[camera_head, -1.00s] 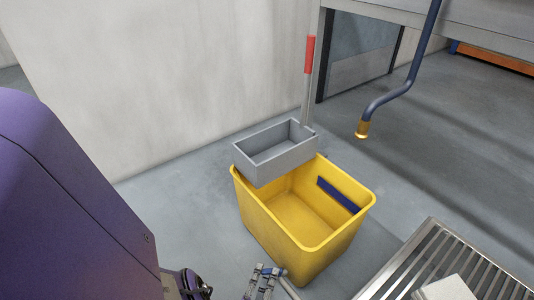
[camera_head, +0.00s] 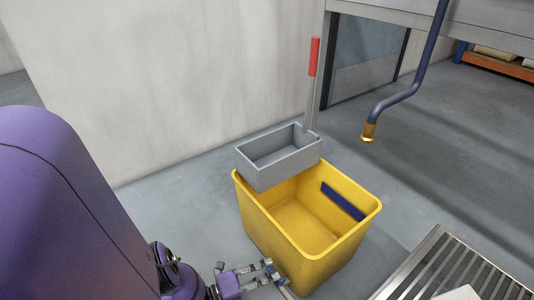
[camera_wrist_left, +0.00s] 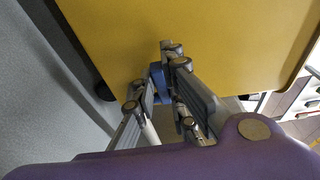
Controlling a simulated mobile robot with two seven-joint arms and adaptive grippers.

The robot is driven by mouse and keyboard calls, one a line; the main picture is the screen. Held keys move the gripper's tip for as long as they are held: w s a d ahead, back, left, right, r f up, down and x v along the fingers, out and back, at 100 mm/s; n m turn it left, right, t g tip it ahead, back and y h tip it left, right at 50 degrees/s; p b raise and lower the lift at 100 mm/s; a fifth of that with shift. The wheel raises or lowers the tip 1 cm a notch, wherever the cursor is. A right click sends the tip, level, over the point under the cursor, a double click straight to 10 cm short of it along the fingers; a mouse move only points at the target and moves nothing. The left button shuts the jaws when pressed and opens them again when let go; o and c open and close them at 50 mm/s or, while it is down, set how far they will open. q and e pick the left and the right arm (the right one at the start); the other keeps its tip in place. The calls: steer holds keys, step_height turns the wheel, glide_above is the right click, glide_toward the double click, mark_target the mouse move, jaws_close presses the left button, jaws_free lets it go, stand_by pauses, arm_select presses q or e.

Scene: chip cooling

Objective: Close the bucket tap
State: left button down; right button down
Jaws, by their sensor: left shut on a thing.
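The yellow bucket (camera_head: 268,232) stands on the floor, upright and open at the top; its front wall fills the upper part of the left wrist view (camera_wrist_left: 210,35). My left gripper (camera_head: 270,272) is low at the bucket's front wall. In the left wrist view its fingers (camera_wrist_left: 168,76) are closed around a small blue part, the tap (camera_wrist_left: 158,82), at the wall's lower edge. The fingers cover much of the tap, so I cannot tell how far it is turned. My right gripper is not in view.
A grey wringer box (camera_head: 280,160) sits at the bucket's back left, with a red-handled lever (camera_head: 314,58). A blue pipe with a brass end (camera_head: 369,131) hangs at the right. A metal grate (camera_head: 435,265) is at the lower right. A wall stands behind.

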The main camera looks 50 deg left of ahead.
arm_select(q)
steer(key=shift+w+m+h, duration=0.15)
steer(key=shift+m+h, duration=0.25)
steer(key=shift+h, duration=0.2)
steer(key=c, duration=1.8)
jaws_free()
steer(key=v, duration=1.2)
steer(key=shift+r, duration=0.25)
